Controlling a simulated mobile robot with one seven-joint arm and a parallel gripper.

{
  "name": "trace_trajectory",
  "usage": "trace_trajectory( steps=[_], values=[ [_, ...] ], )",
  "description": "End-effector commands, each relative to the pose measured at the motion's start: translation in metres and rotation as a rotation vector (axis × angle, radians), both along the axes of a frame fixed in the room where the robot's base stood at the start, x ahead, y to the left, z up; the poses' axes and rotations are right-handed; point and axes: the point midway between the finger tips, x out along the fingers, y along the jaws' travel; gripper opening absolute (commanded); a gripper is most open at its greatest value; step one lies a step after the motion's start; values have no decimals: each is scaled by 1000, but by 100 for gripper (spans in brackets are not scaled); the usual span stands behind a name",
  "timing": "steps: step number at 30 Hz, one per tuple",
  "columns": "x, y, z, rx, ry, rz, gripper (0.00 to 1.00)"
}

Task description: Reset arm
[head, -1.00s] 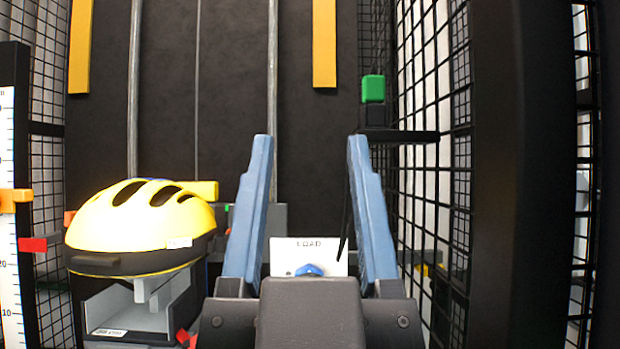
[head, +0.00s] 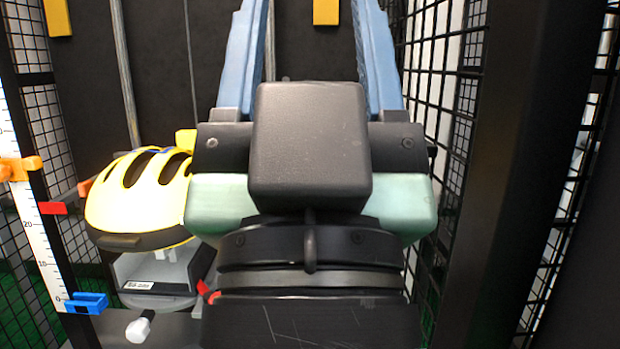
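My gripper (head: 312,35) is in the middle of the head view, close to the camera, with its two blue fingers pointing up and spread wide apart. Nothing shows between the visible parts of the fingers; the fingertips are cut off by the top edge. A yellow helmet (head: 140,205) with dark vents sits on a grey stand (head: 160,272) left of my gripper, apart from the fingers. My wrist covers the helmet's right side and the area behind it.
A white scale (head: 28,220) with an orange slider (head: 20,169), a red marker (head: 52,208) and a blue clip (head: 87,303) stands at the left. A black mesh wall (head: 460,110) and a thick black post (head: 520,150) bound the right side. A white-tipped knob (head: 138,330) is at lower left.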

Motion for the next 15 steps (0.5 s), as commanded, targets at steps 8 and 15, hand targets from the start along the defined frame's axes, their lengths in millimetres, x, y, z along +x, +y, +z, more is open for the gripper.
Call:
trace_trajectory(
  steps=[8,15],
  values=[
    [0,0,101,-1,0,1,59],
    [0,0,174,0,0,1,59]
  ],
)
